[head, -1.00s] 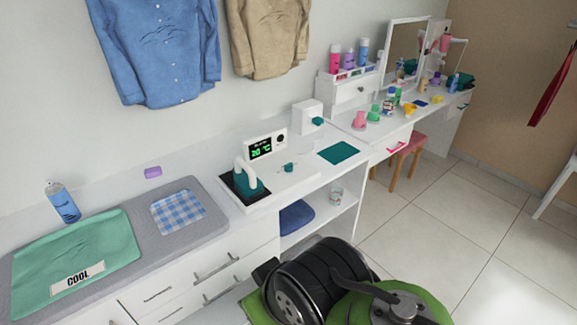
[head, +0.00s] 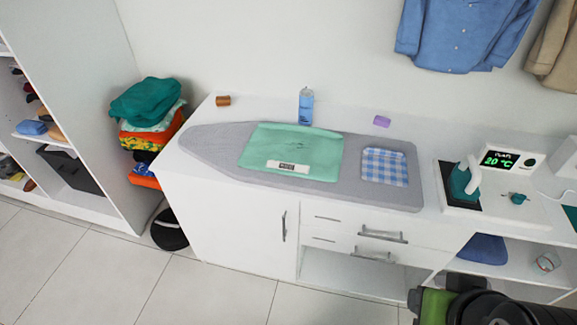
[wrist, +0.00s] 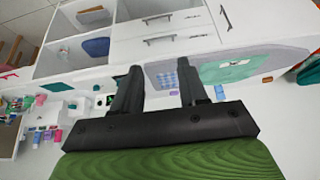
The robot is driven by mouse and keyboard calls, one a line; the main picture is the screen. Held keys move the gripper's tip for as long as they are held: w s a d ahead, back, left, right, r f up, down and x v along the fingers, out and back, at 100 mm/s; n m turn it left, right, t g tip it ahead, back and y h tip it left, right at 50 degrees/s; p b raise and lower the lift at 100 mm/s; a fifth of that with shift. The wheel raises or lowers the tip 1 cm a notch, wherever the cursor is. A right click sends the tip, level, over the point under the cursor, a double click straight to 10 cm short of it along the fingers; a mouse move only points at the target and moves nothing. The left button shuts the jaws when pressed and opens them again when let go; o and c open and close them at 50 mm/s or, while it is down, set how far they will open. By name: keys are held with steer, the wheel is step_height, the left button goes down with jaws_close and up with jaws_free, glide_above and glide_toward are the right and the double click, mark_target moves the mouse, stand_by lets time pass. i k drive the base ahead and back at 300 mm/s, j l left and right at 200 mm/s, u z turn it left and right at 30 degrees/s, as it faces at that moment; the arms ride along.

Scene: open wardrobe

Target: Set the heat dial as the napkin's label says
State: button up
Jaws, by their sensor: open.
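A blue-and-white checked cloth (head: 385,166) lies flat on the grey ironing pad; no label shows on it. A larger green cloth (head: 310,150) lies left of it with a white label (head: 288,167), too small to read now; it read "COOL" a second ago. The iron station (head: 462,207) at the right has a display (head: 500,160) showing 20 °C in green. A round dark knob (head: 530,163) sits beside the display, and a teal knob (head: 518,198) sits on the base. My gripper (wrist: 158,72) is open and empty, apart from these things.
The iron (head: 464,180) rests on the station's left. A spray bottle (head: 306,107), a purple block (head: 382,121) and a brown spool (head: 223,100) stand behind the pad. Folded clothes (head: 148,120) are stacked at the left beside open shelves. The floor in front is clear.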

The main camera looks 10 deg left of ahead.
mark_target(517, 198)
steer(key=i+l+u, duration=0.25)
steer(key=l+u, duration=0.15)
steer(key=l, duration=0.4)
steer(key=i+l+u, duration=0.1)
steer(key=l+u, duration=0.25)
steer(key=l, duration=0.5)
steer(key=l+u, duration=0.4)
steer(key=l, duration=0.5)
